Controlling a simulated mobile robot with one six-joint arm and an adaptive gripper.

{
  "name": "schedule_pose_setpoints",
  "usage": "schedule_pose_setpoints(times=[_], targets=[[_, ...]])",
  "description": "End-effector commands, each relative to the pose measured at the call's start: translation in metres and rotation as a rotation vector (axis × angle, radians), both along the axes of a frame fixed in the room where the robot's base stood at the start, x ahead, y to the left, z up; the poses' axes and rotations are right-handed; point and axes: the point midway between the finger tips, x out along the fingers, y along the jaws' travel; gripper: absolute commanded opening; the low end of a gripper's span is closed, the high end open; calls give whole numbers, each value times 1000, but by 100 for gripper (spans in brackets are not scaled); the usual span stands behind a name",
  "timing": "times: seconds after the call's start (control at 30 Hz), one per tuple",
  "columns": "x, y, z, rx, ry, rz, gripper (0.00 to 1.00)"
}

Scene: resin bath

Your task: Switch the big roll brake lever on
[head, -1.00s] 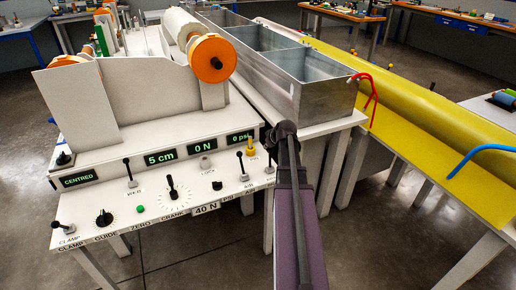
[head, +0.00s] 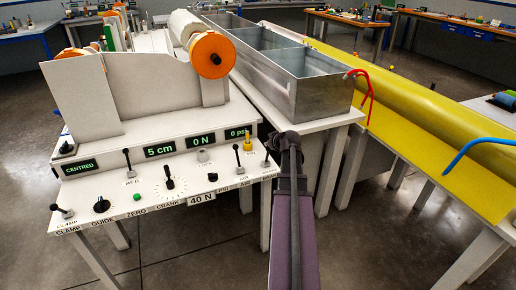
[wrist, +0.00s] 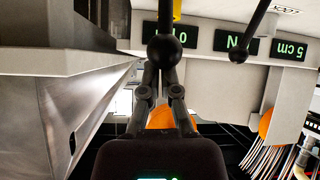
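The control panel (head: 150,192) of the white machine carries several black-knobbed levers. In the wrist view, which is upside down, a lever with a black ball knob (wrist: 165,50) stands at my gripper (wrist: 159,78) and covers its fingertips; I cannot tell whether they touch. It is the panel's right-end lever, and its label is not readable. Another lever (wrist: 239,53) is beside it; it also shows upright in the head view (head: 238,155). My gripper (head: 286,138) is at the panel's right end, its fingers close together, with nothing visibly held.
A yellow knob (head: 247,144) is close to the right-end levers. Displays (head: 160,151) line the panel's back. A yellow table (head: 430,155) with red and blue hoses is farther right.

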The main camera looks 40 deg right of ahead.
Motion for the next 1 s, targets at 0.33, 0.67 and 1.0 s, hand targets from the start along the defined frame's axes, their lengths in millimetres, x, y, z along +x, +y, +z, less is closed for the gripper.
schedule_pose_setpoints(times=[0.33,0.67,1.0], targets=[[-9,10,-5,-2,-4,6,0],[-19,15,-9,-2,-4,7,0],[-20,16,-9,-2,-4,8,0]])
